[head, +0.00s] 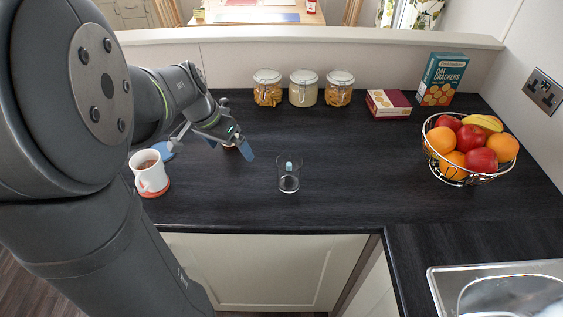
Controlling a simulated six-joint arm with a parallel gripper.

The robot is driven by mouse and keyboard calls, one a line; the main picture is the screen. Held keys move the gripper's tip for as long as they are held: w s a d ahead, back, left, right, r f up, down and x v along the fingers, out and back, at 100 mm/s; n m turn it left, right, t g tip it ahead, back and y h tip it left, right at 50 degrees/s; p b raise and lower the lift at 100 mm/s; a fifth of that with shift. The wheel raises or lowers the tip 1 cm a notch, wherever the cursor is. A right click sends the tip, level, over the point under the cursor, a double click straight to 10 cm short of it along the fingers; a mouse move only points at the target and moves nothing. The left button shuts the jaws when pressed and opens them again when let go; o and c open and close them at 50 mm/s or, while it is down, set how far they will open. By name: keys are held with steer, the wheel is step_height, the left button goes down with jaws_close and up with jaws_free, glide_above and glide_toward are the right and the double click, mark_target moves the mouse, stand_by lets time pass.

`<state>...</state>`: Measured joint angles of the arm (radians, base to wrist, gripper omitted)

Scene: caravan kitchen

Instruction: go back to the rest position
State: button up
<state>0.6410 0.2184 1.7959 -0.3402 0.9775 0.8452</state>
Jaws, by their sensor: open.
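My gripper (208,151) is in the head view, low over the dark worktop (345,150) at left of centre. Its blue-tipped fingers are spread wide and I see nothing held between them. The left finger is just above and behind a white mug (152,180) with brown contents, which stands upright on a red coaster (155,193). I cannot tell whether that finger touches the mug. A small object, partly hidden by my gripper, shows beside the right finger; I cannot tell what it is.
A clear glass (289,182) with something pale blue inside stands right of my gripper. Three jars (303,95), a flat box (388,104) and a cracker box (441,80) stand at the back. A wire fruit basket (455,174) is at right, a sink (445,285) at lower right.

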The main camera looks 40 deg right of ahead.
steer(key=s+d+r+n+y, duration=0.2)
steer(key=s+d+r+n, duration=0.15)
steer(key=s+r, duration=0.3)
steer(key=s+d+r+n+y, duration=0.2)
steer(key=s+d+r+n, duration=0.1)
steer(key=s+d+r, duration=0.4)
steer(key=shift+m, duration=0.25)
steer(key=f, duration=0.3)
steer(key=a+f, duration=0.1)
steer(key=f, duration=0.2)
steer(key=a+f, duration=0.1)
steer(key=f, duration=0.2)
steer(key=shift+w, duration=0.4)
steer(key=shift+r, duration=0.1)
step_height(320, 180, up, 10)
